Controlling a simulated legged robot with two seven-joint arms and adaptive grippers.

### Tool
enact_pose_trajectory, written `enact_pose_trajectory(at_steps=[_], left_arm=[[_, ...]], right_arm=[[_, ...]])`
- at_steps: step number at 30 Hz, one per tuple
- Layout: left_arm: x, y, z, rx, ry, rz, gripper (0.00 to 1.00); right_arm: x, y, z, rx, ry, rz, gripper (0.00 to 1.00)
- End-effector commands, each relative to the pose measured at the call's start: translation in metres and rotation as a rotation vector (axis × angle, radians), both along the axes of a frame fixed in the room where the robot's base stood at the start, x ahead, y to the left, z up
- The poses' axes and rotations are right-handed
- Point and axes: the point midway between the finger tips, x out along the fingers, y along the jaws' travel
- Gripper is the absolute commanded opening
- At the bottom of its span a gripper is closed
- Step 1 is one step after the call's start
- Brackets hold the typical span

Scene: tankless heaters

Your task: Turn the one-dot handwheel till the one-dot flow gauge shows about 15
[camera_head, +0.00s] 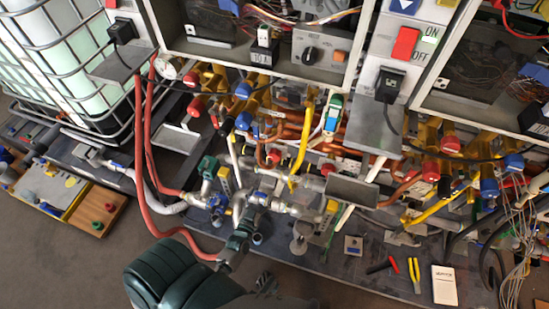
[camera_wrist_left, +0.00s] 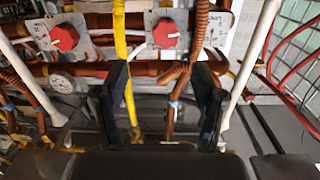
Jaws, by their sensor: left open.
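My left gripper (camera_head: 238,240) is low at the front of the pipework in the head view, with its dark green arm coming in from the bottom. In the left wrist view the two black fingers of my left gripper (camera_wrist_left: 162,105) stand wide apart, with nothing held between them. Ahead of them are a red handwheel (camera_wrist_left: 166,33) and another red handwheel (camera_wrist_left: 64,37), each on a pale plate. A small round white dial (camera_wrist_left: 62,83) shows below the left one. I cannot make out dot marks or a gauge reading. My right gripper is not seen.
A yellow pipe (camera_wrist_left: 120,40) and a corrugated copper hose (camera_wrist_left: 200,35) run close to the fingers. A red hose (camera_head: 145,205) loops left of my arm. Yellow pliers (camera_head: 414,273) and a white booklet (camera_head: 444,285) lie on the dark platform (camera_head: 345,268), right of the arm.

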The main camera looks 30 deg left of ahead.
Motion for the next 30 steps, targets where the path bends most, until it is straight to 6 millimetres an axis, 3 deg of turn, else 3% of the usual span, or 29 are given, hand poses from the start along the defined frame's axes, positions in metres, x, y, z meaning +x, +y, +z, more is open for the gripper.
enact_pose_trajectory(at_steps=[5, 21, 30], left_arm=[[0.012, 0.011, 0.013, 0.012, -0.051, 0.031, 0.69], [0.128, 0.039, 0.01, 0.012, -0.047, 0.027, 0.69], [0.165, 0.047, 0.011, 0.012, -0.046, 0.026, 0.69]], right_arm=[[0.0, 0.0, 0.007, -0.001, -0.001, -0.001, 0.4], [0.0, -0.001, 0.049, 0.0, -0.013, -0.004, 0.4], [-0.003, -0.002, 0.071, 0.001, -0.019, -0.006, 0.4]])
